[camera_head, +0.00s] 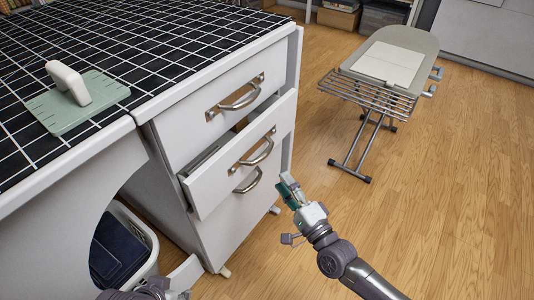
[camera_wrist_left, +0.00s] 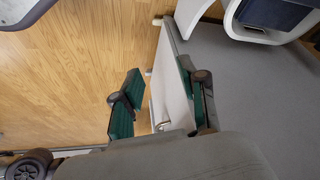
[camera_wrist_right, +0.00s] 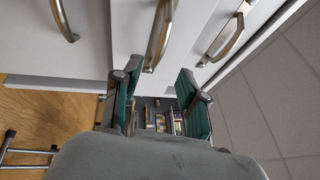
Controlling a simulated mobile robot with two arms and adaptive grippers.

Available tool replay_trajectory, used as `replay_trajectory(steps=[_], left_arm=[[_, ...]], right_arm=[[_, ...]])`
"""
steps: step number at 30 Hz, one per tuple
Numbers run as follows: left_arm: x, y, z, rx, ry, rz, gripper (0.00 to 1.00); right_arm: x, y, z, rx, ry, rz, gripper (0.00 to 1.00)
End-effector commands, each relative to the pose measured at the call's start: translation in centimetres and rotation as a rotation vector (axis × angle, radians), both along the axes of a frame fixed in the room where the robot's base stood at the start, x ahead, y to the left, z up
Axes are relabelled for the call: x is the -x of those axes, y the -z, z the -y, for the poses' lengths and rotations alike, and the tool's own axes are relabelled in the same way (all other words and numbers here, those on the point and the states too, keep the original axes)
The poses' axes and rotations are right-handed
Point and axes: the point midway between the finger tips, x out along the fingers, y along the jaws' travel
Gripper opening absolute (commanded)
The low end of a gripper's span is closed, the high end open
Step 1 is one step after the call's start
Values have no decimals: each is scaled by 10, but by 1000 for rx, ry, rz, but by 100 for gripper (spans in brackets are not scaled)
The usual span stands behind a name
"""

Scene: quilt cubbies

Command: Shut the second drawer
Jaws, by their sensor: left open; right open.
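The second drawer (camera_head: 212,192) of the white cabinet is pulled partway out. Its front stands ahead of the top drawer, with a dark gap above it, and carries a curved metal handle (camera_head: 255,153). My right gripper (camera_head: 288,188) is open and empty, just right of the drawer front. In the right wrist view the middle handle (camera_wrist_right: 158,38) shows beyond the open fingers (camera_wrist_right: 158,100). My left gripper is mostly cut off at the bottom of the head view. In the left wrist view it is open (camera_wrist_left: 160,105), with a white panel (camera_wrist_left: 170,85) seen between its fingers; contact is unclear.
The top drawer (camera_head: 185,135) looks shut, and the bottom drawer (camera_head: 235,215) sits behind the second one. A green ruler plate with a white grip (camera_head: 75,100) lies on the gridded top. A laundry basket (camera_head: 140,230) stands lower left. An ironing board (camera_head: 390,65) stands right; floor between is clear.

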Motion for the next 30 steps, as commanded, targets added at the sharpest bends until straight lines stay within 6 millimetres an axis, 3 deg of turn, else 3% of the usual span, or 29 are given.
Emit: replay_trajectory(steps=[9,15,28,30], left_arm=[[-36,-9,12,38,15,178,42],[-54,-19,18,61,23,283,42],[-62,-25,21,70,26,330,42],[-62,-25,21,70,26,330,42]], right_arm=[[-59,-12,-35,1,2,4,42],[-83,-17,-49,1,2,3,42],[-92,-20,-55,2,1,1,42],[-92,-20,-55,2,1,1,34]])
